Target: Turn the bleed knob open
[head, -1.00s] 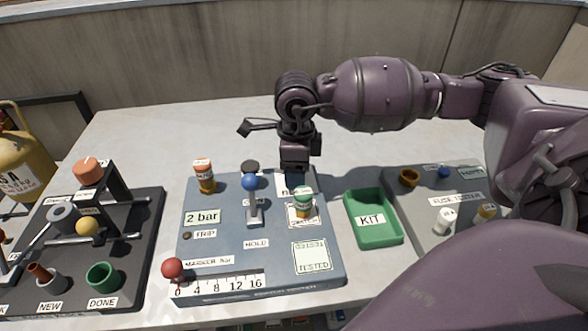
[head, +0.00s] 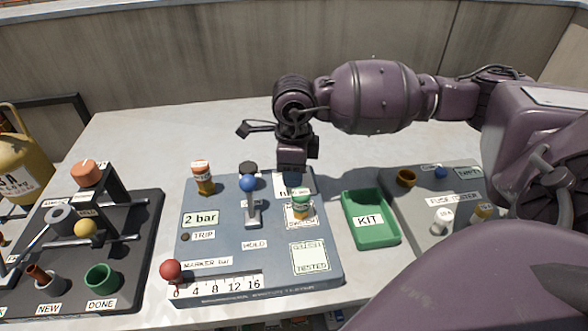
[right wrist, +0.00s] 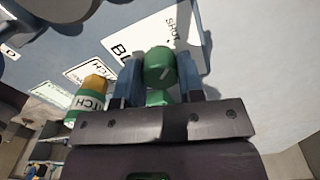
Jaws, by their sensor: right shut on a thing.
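The bleed knob (right wrist: 159,66) is a small green round knob with a pale mark on its face, in the right wrist view. It stands on the blue-grey panel by a white label (right wrist: 185,40) reading "SHUT" and "BL", the rest covered. My right gripper (right wrist: 158,72) has one blue-grey finger on each side of the knob and is shut on it. In the head view my right gripper (head: 293,172) points down at the back right of the panel (head: 225,260) and hides the knob. How far the knob is turned is unclear. My left gripper is out of view.
The green KIT tray (head: 370,241) is to the right. Bare tabletop lies behind.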

